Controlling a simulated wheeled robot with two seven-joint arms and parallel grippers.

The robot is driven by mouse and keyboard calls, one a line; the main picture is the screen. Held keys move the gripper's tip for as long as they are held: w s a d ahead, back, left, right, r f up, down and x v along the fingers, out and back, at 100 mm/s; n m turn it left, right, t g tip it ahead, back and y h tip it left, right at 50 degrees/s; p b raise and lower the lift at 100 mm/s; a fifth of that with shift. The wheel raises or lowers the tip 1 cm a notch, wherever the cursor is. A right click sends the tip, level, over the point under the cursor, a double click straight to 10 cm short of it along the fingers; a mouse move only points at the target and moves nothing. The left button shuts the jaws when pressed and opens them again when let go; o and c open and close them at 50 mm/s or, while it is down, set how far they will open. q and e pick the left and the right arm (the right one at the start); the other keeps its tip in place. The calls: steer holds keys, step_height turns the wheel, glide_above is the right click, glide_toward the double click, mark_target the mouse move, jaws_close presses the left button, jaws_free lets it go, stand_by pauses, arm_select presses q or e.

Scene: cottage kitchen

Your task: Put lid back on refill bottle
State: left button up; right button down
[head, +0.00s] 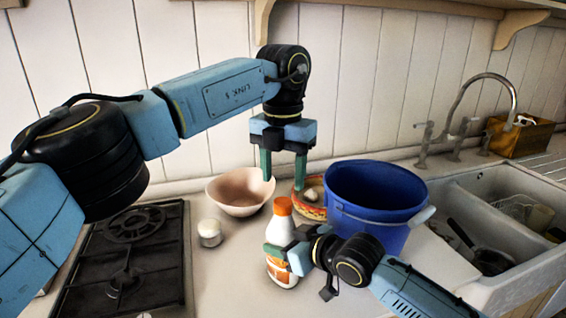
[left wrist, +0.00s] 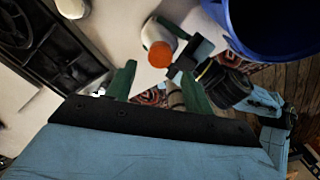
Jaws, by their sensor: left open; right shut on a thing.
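The refill bottle (head: 259,216) is white with an orange label and stands upright on the counter. An orange lid (head: 283,206) sits at its top; whether it is seated tightly I cannot tell. In the left wrist view the lid (left wrist: 162,53) shows from above on the white bottle (left wrist: 150,32). My right gripper (head: 279,254) is shut on the bottle's body and hides its middle. My left gripper (head: 284,180) is open and empty, fingers pointing down, above and apart from the lid. Its fingers (left wrist: 158,88) also show in the left wrist view with nothing between them.
A blue bucket (head: 372,195) stands right of the bottle, close to my right arm. A pinkish bowl (head: 240,192), a patterned bowl (head: 312,211) and a small white jar (head: 210,232) stand nearby. A black stove (head: 130,262) is left, a sink (head: 482,205) right.

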mark_target(283, 201)
arm_select(q)
step_height(283, 201, down, 6)
steer(key=shift+f, duration=0.1)
stand_by(0.4)
steer(key=c, duration=1)
steer(key=o, duration=1.2)
steer(key=shift+c, duration=0.2)
step_height(283, 201, up, 12)
